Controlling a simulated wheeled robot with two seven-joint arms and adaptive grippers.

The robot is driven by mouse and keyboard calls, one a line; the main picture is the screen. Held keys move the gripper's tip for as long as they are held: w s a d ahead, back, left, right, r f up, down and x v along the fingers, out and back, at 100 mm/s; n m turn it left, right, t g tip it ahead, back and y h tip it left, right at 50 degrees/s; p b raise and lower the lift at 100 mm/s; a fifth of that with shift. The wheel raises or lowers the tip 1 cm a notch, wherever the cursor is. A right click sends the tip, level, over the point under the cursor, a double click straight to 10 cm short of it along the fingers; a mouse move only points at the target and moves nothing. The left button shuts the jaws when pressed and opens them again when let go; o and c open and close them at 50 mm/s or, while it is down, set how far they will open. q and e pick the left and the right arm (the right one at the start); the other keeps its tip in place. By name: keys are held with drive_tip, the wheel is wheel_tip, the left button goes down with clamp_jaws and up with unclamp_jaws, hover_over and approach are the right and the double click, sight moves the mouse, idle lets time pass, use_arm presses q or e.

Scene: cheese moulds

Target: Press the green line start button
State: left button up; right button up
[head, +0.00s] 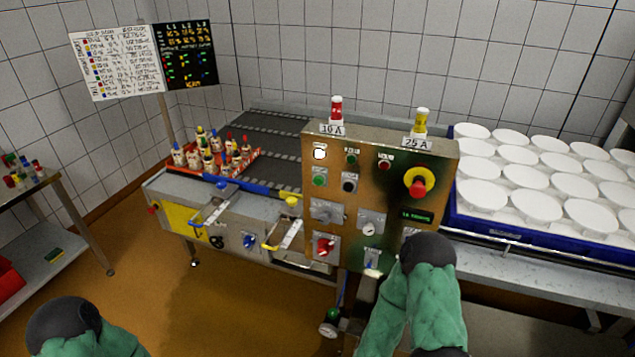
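The control panel (437,155) is a worn metal box in the middle of the head view. Two green buttons show on it: one in the upper row (351,158) and one lower at the left (319,180). Their labels are too small to read, so I cannot tell which is the line start. My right arm, in a green sleeve, rises in front of the panel's lower right and hides part of it. My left arm shows only at the bottom left corner. Neither gripper can be seen.
The panel also carries a red mushroom button on yellow (417,188), a white lamp (320,153), a black button (349,182) and several switches. A conveyor (270,140) lies behind left. A blue tray (470,228) of white moulds stands right. A side table (62,190) stands left.

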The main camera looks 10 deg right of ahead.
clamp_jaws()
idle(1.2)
